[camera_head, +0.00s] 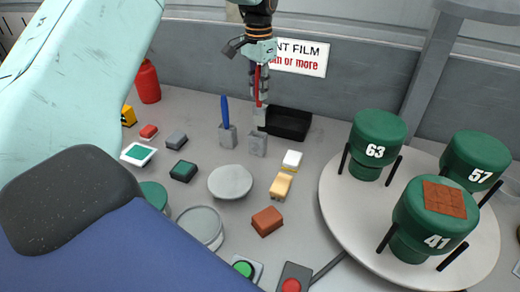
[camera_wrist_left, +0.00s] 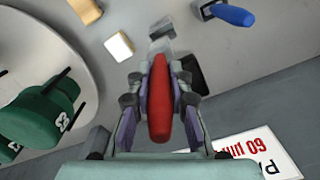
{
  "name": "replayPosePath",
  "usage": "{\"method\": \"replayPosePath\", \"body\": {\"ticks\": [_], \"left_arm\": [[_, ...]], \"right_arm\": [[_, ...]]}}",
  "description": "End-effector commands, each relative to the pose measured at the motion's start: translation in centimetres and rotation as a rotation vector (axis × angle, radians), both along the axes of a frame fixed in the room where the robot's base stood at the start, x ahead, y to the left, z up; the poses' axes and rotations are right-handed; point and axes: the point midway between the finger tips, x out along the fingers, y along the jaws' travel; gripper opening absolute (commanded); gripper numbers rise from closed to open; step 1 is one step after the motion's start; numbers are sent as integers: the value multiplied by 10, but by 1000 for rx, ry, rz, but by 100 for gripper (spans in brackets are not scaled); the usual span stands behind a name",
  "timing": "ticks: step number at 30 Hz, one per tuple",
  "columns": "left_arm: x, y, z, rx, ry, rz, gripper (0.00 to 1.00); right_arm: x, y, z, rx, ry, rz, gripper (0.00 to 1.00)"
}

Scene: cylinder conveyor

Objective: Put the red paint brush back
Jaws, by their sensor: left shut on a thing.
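My left gripper (camera_head: 263,86) comes down from the top of the head view and is shut on the red paint brush (camera_head: 258,84). In the left wrist view the red handle (camera_wrist_left: 160,105) sits between the two fingers (camera_wrist_left: 160,82). The brush hangs roughly upright, its pale lower end (camera_head: 260,116) just above or at the top of a grey holder (camera_head: 257,146). I cannot tell whether it touches the holder. A blue brush (camera_head: 225,112) stands in a similar grey holder (camera_head: 228,138) to the left. My right gripper is not in view.
A black tray (camera_head: 289,124) lies just right of the holder. Small coloured blocks, including a brown one (camera_head: 267,221), and a grey disc (camera_head: 230,182) lie in front. A round white table (camera_head: 345,225) with green numbered cylinders stands at right. A red bottle (camera_head: 148,83) is at back left.

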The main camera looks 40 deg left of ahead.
Motion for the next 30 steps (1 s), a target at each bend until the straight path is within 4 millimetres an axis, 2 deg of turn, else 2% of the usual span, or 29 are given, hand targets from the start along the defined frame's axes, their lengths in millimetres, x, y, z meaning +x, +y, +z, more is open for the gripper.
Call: {"method": "replayPosePath", "body": {"ticks": [5, 18, 24, 30], "left_arm": [[0, 0, -15, 0, 3, 0, 0], [2, 1, -81, 1, 4, 1, 0], [3, 1, -95, 1, -1, 1, 0], [3, 1, -96, 0, -1, 1, 0]], "right_arm": [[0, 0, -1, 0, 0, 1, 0], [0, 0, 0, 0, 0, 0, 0], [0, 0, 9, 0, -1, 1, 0], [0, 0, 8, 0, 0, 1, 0]]}}
